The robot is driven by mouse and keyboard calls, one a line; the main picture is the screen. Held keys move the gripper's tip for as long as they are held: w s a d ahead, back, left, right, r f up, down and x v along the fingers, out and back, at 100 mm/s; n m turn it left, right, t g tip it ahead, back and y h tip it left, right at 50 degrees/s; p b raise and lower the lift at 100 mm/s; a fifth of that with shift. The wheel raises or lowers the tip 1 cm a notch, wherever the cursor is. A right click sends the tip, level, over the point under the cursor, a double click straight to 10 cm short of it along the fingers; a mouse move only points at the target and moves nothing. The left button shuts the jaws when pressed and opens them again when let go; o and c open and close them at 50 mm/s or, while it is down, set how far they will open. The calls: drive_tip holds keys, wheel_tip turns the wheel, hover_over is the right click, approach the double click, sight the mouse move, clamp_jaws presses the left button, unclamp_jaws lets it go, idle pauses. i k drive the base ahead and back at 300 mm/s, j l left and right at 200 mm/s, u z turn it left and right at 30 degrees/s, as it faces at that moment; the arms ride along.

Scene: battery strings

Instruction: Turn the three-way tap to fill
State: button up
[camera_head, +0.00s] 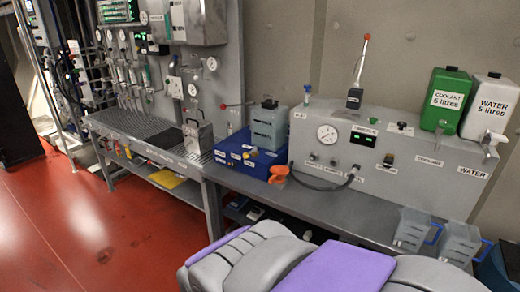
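I cannot tell for certain which fitting is the three-way tap. A grey bench console (437,159) carries a round pressure gauge (327,134), a lit green display (363,139) and a small dark knob (388,160) with a brass-coloured base, above a label too small to read. A lever with a red tip (364,50) stands upright on a dark block on top of the console. The pointing direction of the knob is too small to tell. My gripper is not in view, so nothing is seen touching the console.
A green coolant container (444,99) and a white water container (490,105) stand on the console's right. Two clear jugs (411,229) (460,241) stand below. A blue box (248,158), an orange-handled tool (278,174) and a black hose (318,184) lie left. Red floor (100,225) is open.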

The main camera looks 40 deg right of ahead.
sight(245, 155)
drive_tip(key=z, duration=1.15)
drive_tip(key=i+j, duration=0.2)
drive_tip(key=i, duration=0.25)
drive_tip(key=i+j+z, duration=0.15)
drive_tip(key=i, duration=0.3)
